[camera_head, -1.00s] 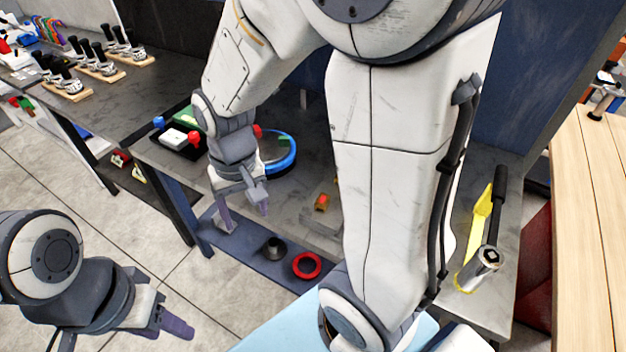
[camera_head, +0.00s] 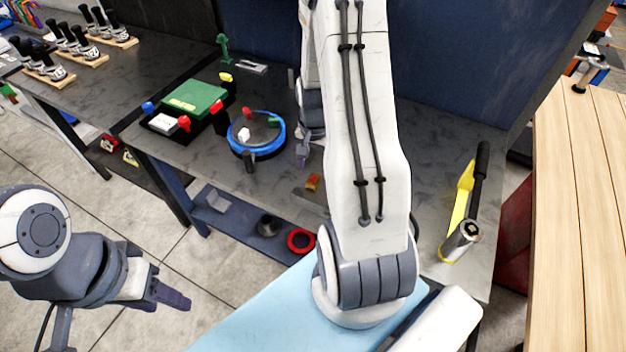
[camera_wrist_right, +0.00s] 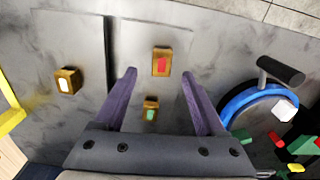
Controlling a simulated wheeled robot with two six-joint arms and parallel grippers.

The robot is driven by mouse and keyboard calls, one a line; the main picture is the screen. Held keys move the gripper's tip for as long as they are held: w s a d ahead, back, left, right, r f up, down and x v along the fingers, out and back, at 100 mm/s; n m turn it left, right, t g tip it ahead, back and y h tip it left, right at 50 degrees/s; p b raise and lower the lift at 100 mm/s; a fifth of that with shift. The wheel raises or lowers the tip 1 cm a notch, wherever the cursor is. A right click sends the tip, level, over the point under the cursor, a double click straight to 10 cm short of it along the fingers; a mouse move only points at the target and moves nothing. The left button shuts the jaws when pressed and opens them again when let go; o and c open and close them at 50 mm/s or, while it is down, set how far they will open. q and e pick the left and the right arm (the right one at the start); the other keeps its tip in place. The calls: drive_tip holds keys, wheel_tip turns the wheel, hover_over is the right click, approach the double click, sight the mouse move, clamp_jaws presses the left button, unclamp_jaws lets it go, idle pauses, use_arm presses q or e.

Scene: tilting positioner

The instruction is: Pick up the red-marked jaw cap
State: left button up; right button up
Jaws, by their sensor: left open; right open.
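The red-marked jaw cap (camera_wrist_right: 162,62) is a small brass-coloured block with a red patch on its face. In the right wrist view it lies just beyond and between my right fingertips, on the grey tabletop. It also shows in the head view (camera_head: 313,182), beside my right arm. My right gripper (camera_wrist_right: 159,79) is open and empty above the table, its purple fingers apart. In the head view (camera_head: 303,152) it is partly hidden by its own arm. My left gripper (camera_head: 172,295) is open and empty at the lower left, away from the table.
A green-marked cap (camera_wrist_right: 151,109) lies between my right fingers' bases, and a white-marked cap (camera_wrist_right: 67,82) lies left. A blue-rimmed round fixture (camera_wrist_right: 232,107) with a dark handle stands to the right. A yellow-and-black tool (camera_head: 463,200) lies at the table's right.

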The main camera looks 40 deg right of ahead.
sight(313, 179)
wheel_tip(313, 179, down, 4)
drive_tip(key=shift+w+r+p, duration=0.1)
drive_tip(key=shift+p, duration=0.85)
drive_tip(key=shift+f, duration=0.6)
clamp_jaws()
